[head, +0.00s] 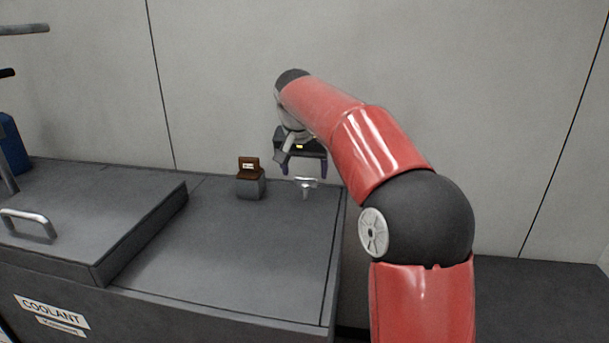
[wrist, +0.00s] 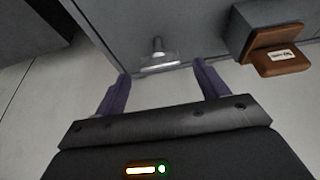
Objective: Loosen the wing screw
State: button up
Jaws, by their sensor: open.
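The wing screw (head: 306,184) is a small silver screw with a flat wing on a short stem, standing up from the dark grey bench top near its right edge.
A small grey block with a brown labelled top (head: 249,178) stands left of the screw; it also shows in the wrist view (wrist: 275,45). A raised lid with a metal handle (head: 28,222) is at the left. A wall (head: 220,80) rises behind.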

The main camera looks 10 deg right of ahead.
aim_at(306, 178)
jog(key=shift+x, duration=1.6)
jog(key=shift+c, duration=0.4)
jog(key=c, duration=0.9)
